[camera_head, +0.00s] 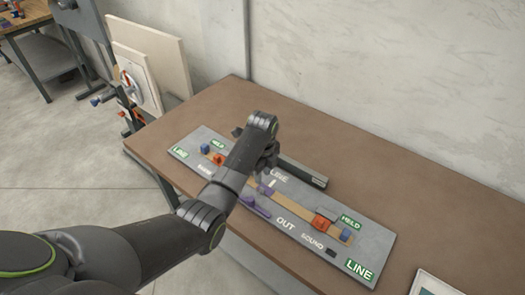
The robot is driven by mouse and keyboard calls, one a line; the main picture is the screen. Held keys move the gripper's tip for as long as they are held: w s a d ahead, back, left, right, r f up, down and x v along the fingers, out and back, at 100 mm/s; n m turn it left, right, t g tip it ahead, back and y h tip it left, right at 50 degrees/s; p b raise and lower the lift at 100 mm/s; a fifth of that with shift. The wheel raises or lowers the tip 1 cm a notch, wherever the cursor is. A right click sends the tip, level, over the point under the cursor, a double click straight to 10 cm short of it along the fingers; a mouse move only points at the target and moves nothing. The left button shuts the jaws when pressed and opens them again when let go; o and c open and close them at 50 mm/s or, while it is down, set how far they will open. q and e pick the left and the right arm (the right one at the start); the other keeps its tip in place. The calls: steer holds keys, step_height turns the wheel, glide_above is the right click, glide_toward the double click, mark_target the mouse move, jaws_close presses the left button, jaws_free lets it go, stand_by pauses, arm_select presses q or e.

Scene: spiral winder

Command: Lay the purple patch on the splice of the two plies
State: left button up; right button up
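A grey board (358,253) on the brown table carries a tan strip (292,207), the plies, running from upper left to lower right. My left arm crosses over it. My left gripper (268,168) points down over the middle of the strip, and its fingers are mostly hidden by the wrist. A small purple piece (266,188) with a pale spot shows on the strip just below the gripper. A longer purple piece (255,206) lies at the board's front edge. I cannot tell which one is the patch. The splice itself is not clear. My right gripper is not in view.
Orange clamps (322,222) and blue knobs (346,234) sit toward the strip's ends. A dark bar (303,173) lies behind the strip. A framed card (435,284) is at the lower right. The brown table (395,165) is clear behind the board.

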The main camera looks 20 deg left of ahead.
arm_select(q)
step_height(320, 180, up, 11)
steer(key=p, duration=0.3)
steer(key=shift+f, duration=0.15)
